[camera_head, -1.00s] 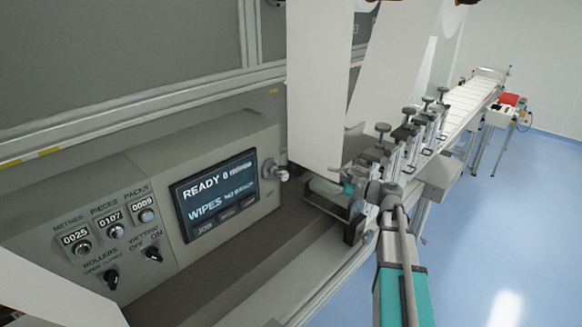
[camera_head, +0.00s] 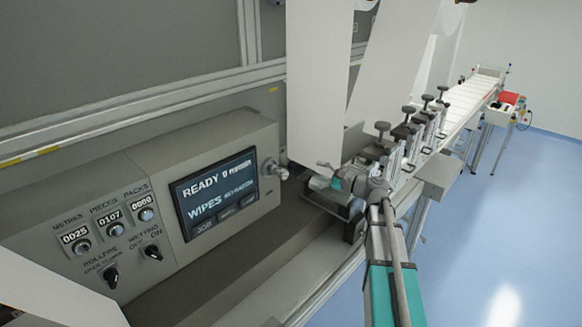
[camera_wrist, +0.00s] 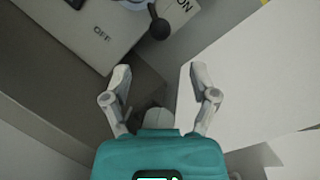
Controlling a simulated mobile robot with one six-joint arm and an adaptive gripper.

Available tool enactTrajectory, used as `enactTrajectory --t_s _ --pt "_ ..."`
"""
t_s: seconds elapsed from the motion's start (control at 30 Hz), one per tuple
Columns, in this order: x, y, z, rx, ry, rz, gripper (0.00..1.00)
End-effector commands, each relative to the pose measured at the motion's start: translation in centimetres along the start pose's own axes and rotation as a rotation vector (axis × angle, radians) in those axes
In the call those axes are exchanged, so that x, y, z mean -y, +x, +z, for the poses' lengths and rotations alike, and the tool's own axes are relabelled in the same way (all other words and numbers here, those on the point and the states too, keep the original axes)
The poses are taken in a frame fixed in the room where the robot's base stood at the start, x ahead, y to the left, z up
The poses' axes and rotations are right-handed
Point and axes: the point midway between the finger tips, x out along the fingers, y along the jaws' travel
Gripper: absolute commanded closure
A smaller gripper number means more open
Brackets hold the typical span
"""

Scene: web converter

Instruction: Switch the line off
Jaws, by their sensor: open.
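A switch lever with a black ball knob (camera_wrist: 159,28) shows at the top of the wrist view, between an OFF label (camera_wrist: 102,36) and an ON label (camera_wrist: 184,6). The knob lies beyond my fingertips and apart from them, nearer the ON label. My gripper (camera_wrist: 160,74) is open and empty, its two grey fingers spread. In the head view my gripper (camera_head: 328,174) is right of the control panel, in front of the hanging white web. I cannot tell which head-view part this lever is. The panel screen (camera_head: 217,195) reads READY 0 and WIPES.
The control panel carries a rollers knob (camera_head: 111,278) and a wetting OFF/ON knob (camera_head: 152,252). The white web (camera_head: 318,80) hangs close behind my gripper. Several clamps with black knobs (camera_head: 408,111) line the machine to the right.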

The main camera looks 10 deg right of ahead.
Motion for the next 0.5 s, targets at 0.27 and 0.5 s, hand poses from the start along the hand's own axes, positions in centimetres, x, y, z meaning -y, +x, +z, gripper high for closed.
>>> enactTrajectory --t_s 0.27,0.5 --pt "0.0 4.2 0.0 0.002 0.000 0.002 0.24" --pt "0.0 7.5 0.0 0.002 0.000 0.002 0.24"
